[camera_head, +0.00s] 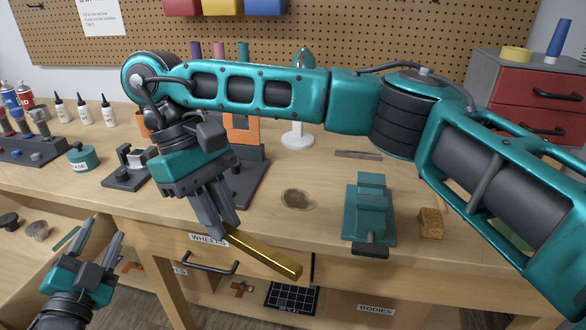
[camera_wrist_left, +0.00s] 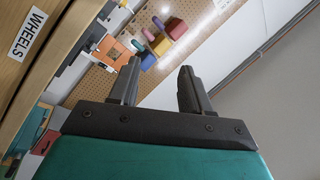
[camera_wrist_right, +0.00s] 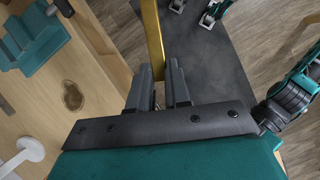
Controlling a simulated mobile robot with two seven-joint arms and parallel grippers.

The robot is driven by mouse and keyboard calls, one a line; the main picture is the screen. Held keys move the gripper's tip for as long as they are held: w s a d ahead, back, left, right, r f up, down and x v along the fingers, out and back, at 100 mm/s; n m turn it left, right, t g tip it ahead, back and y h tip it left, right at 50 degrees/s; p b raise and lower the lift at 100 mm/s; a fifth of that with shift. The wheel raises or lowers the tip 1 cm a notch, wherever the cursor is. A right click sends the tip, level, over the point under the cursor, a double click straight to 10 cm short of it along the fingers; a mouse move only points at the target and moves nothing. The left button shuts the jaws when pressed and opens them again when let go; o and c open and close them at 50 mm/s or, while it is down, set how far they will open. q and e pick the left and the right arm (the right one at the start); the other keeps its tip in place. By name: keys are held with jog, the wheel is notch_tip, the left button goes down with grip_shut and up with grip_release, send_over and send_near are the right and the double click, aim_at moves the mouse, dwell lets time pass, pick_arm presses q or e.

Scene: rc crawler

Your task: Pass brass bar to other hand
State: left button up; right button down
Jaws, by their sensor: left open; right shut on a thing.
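The brass bar (camera_head: 264,257) is a long golden square rod in the head view. My right gripper (camera_head: 224,232) is shut on one end of it, and the bar slants down to the right in front of the bench's front edge. The bar also shows between the fingers in the right wrist view (camera_wrist_right: 153,42). My left gripper (camera_head: 97,240) is open and empty at the lower left of the head view, well apart from the bar. Its two spread fingers show in the left wrist view (camera_wrist_left: 160,88), with nothing between them.
The workbench (camera_head: 325,213) carries a teal vise (camera_head: 369,212), a cork block (camera_head: 431,223) and a white stand (camera_head: 298,137). A drawer marked WHEELS (camera_head: 185,250) lies behind the bar. The space between my two grippers is clear in front of the bench.

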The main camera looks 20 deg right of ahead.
pick_arm(q)
jog(key=w+r+m+h, duration=0.3)
jog(key=r+m+h, duration=0.3)
jog(key=r+m, duration=0.5)
jog(key=w+r+m+h, duration=0.3)
jog(key=r+m+h, duration=0.35)
jog(key=r, duration=0.95)
jog(key=s+d+r+m+g+h, duration=0.35)
jog(key=r+m+g, duration=0.25)
jog(key=m+g, duration=0.25)
jog(key=s+d+r+m+g+h, duration=0.2)
jog(key=d+r+m+g+h, duration=0.15)
jog(key=r+m+g, duration=0.5)
jog(key=m+g+y, duration=0.2)
jog(key=m+y, duration=1.5)
jog(key=y, duration=0.9)
send_over(293, 264)
notch_tip(293, 264, down, 21)
jog(key=shift+h, duration=0.25)
notch_tip(293, 264, down, 11)
